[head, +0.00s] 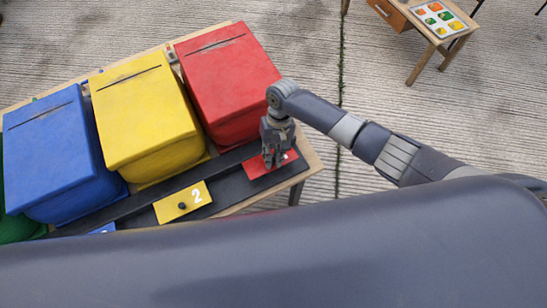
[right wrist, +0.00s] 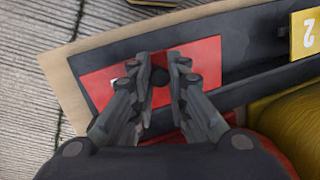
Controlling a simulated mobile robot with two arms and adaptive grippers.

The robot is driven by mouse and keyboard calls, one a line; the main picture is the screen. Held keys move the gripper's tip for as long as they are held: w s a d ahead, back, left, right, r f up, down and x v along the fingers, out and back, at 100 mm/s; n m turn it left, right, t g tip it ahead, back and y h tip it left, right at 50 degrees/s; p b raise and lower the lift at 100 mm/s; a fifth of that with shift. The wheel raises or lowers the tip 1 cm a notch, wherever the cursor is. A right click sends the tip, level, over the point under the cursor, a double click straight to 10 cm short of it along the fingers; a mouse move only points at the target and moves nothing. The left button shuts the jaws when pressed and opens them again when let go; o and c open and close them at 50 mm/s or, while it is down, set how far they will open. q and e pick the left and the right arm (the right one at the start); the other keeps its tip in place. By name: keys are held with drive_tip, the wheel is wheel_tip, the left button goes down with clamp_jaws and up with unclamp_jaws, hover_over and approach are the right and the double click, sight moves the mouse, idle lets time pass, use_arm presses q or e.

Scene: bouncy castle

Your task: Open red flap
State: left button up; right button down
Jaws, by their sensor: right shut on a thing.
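The red flap (head: 258,168) lies on the black strip at the right end of the table, in front of the red box (head: 228,82). My right gripper (head: 272,158) is over it. In the right wrist view the red flap (right wrist: 205,62) has a dark round knob (right wrist: 159,76) between the two fingertips. My right gripper (right wrist: 160,85) is shut on this knob. The flap looks flat against the strip; I cannot tell whether it is raised. My left gripper is not in view.
The yellow flap (head: 183,202), marked 2 with a black knob, sits to the left on the black strip. Yellow (head: 145,110) and blue (head: 58,155) boxes stand beside the red one. A small wooden table (head: 425,22) is at the upper right. Concrete floor between is clear.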

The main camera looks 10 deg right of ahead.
drive_tip(key=shift+w+a+r+g+h+b, duration=0.15)
drive_tip(key=shift+w+g+h+b, duration=0.15)
drive_tip(key=shift+w+g+b, duration=0.6)
drive_tip(key=shift+s+r+g+b, duration=0.15)
drive_tip(key=shift+g+b, duration=0.25)
drive_tip(key=shift+b, duration=0.3)
drive_tip(key=shift+r, duration=0.25)
